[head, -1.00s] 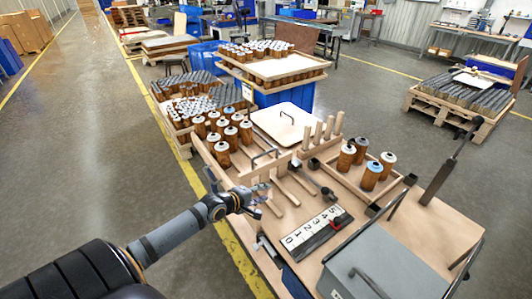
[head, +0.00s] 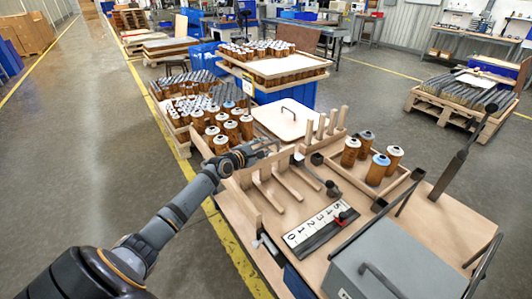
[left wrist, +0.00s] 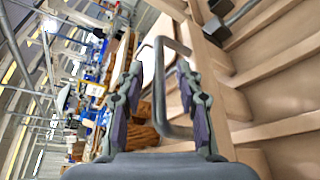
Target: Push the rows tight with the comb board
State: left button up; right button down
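The wooden comb board (head: 243,193), with several long tines and a grey metal handle, lies at the left of the workbench. My left gripper (head: 274,146) is at the handle, at the board's far end. In the left wrist view the handle (left wrist: 160,85) stands between the two spread fingers (left wrist: 163,100), with gaps visible beside it. Rows of brown cartridges with pale caps (head: 231,129) stand just beyond my left forearm, partly hidden by it. My right gripper is out of view.
A tray (head: 345,178) with several cartridges, one blue-capped, sits at the right. A numbered strip (head: 308,228) and a grey box (head: 385,265) are in front. A flat handled board (head: 285,121) and upright wooden pegs (head: 333,122) are behind.

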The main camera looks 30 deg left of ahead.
pick_arm(q)
jog(key=shift+x, duration=0.8)
grip_shut()
